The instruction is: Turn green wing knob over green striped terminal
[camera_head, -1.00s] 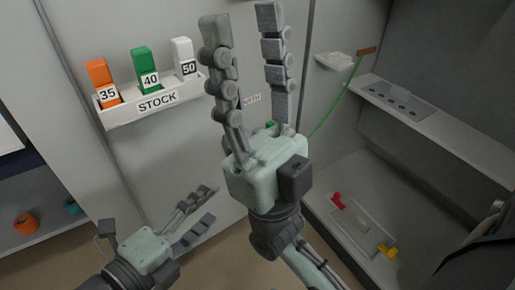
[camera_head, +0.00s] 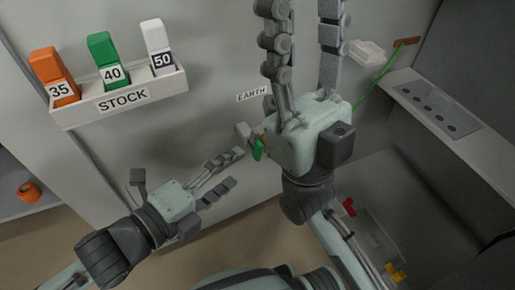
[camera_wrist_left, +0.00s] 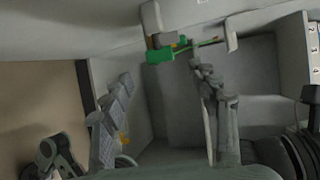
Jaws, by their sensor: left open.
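A green wing knob (camera_head: 258,149) sticks out from a small grey housing (camera_head: 244,132) on the wall, under the EARTH label (camera_head: 252,95). My right gripper's palm partly hides it. In the left wrist view the green knob (camera_wrist_left: 159,56) is beyond the fingertips, with small brown and yellow parts beside it; the stripes are too small to tell. My left gripper (camera_head: 233,171) is open and empty, lower left of the knob and apart from it. My right gripper (camera_head: 304,12) is open and empty, its fingers pointing up the picture, tips near or past the top edge.
The STOCK rack (camera_head: 124,98) with orange, green and white blocks hangs at upper left. A green cord (camera_head: 376,83) runs near a white holder (camera_head: 366,52). A shelf with a socket plate (camera_head: 437,109) and a clear tray (camera_head: 375,240) are at right.

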